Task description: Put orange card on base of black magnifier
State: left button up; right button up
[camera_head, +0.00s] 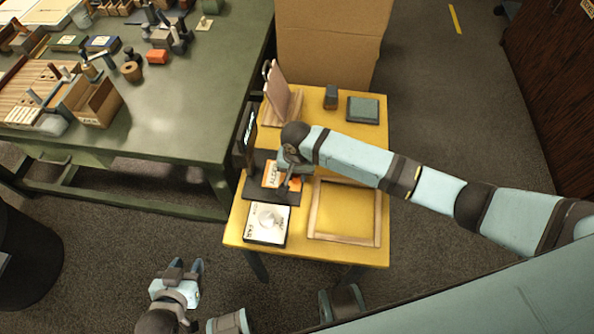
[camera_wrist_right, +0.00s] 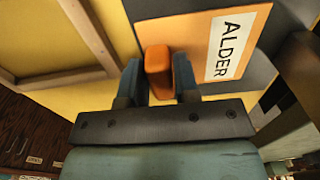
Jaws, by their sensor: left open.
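The orange card (camera_head: 269,174) has a white label reading ALDER in the right wrist view (camera_wrist_right: 205,50) and a raised orange tab. In the head view it lies at or just above the black magnifier's dark base (camera_head: 258,187); I cannot tell whether it touches. The magnifier's black upright part (camera_head: 247,128) stands behind. My right gripper (camera_head: 290,178) has its fingers on both sides of the tab, seemingly closed on it, as the right wrist view (camera_wrist_right: 159,75) shows. My left gripper (camera_head: 187,267) is open and empty, low over the floor, away from the yellow table.
The yellow table (camera_head: 322,105) holds a wooden frame (camera_head: 313,222) to the right and a white-and-black box (camera_head: 254,232) in front. A pinkish panel on a wooden stand (camera_head: 277,92) and a grey-green block (camera_head: 363,110) stand behind. A cluttered green bench (camera_head: 180,120) is at left.

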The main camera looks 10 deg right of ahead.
jog(key=shift+o, duration=1.3)
notch_tip(320, 180, up, 11)
jog(key=p, duration=0.1)
jog(key=s+a+f+n+t+y, duration=0.1)
jog(key=s+f, duration=0.1)
jog(key=s+a+f+n+t+y, duration=0.1)
jog(key=s+f+t+y, duration=0.1)
jog(key=s, duration=0.1)
jog(key=s+f+n+t+y, duration=0.1)
jog(key=s+f+y, duration=0.1)
jog(key=f, duration=0.1)
jog(key=shift+s+a+n, duration=0.3)
jog(key=shift+a, duration=0.1)
jog(key=s+d+t, duration=0.1)
jog(key=s+d+f+n+t, duration=0.1)
jog(key=s+d, duration=0.1)
jog(key=s+d+t, duration=0.1)
jog(key=s, duration=0.1)
jog(key=shift+s+d+f+n+t, duration=0.15)
jog(key=shift+f+n+t, duration=0.15)
jog(key=shift+f+t, duration=0.1)
jog(key=s+d+n+t, duration=0.1)
jog(key=s+d, duration=0.2)
jog(key=s+d+n+t+h, duration=0.1)
jog(key=s+d+t, duration=0.1)
jog(key=s+d, duration=0.1)
jog(key=shift+s+d+r+h, duration=0.1)
jog(key=shift+s+d+h, duration=0.05)
jog(key=shift+h, duration=0.15)
